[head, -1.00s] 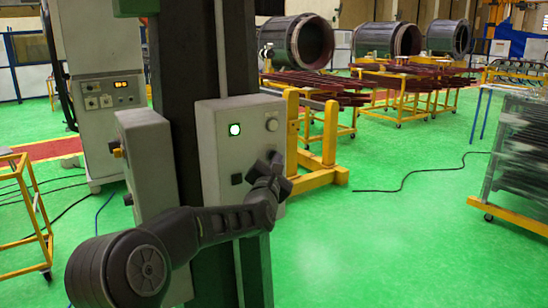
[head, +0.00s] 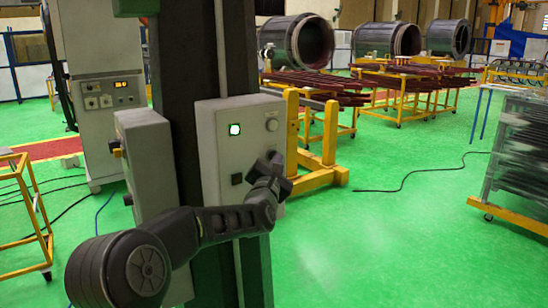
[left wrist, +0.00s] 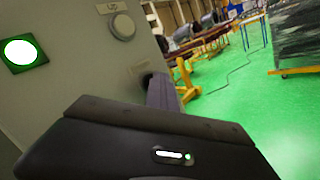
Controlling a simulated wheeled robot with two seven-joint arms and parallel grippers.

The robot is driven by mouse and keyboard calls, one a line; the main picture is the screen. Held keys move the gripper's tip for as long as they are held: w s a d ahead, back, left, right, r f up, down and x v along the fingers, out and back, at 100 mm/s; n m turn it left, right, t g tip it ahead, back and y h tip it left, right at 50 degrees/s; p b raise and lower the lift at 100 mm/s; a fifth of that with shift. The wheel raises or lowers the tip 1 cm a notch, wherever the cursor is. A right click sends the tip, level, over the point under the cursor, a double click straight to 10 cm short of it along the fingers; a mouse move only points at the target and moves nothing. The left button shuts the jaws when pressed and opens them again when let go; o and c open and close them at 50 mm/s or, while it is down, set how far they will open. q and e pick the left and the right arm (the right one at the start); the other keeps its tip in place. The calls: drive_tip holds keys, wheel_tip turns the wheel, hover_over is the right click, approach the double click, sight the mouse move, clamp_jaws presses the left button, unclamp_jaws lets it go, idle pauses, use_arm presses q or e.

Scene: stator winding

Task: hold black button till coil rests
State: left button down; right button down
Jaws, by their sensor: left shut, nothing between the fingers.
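The grey control box (head: 209,157) is fixed to the dark column. A lit green-white button (head: 235,129) and a square black button (head: 236,179) are on its left side. A pale round button (head: 272,125) is at upper right; in the left wrist view this pale button (left wrist: 122,26) sits under an "UP" label. My left gripper (head: 273,159) is shut and empty at the lower right of the box face. In the left wrist view its finger covers most of a dark round spot, seemingly a black button (left wrist: 145,78); contact cannot be told. My right gripper is out of view.
A second grey box (head: 148,165) sits on the column's left side. Large ring-shaped cylinders (head: 288,42) stand at the back behind yellow trolleys. A dark rack (head: 520,165) is at right. Green floor is clear at centre right, apart from a black cable (head: 405,188).

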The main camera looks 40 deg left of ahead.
use_arm(q)
drive_tip(key=shift+s+d+b, duration=0.25)
drive_tip(key=shift+d+b, duration=0.45)
drive_tip(key=d+b, duration=0.1)
drive_tip(key=d, duration=0.1)
drive_tip(key=s+d+b, duration=0.1)
drive_tip(key=d, duration=0.1)
drive_tip(key=shift+s+d, duration=0.2)
drive_tip(key=shift+d, duration=0.2)
idle(1.0)
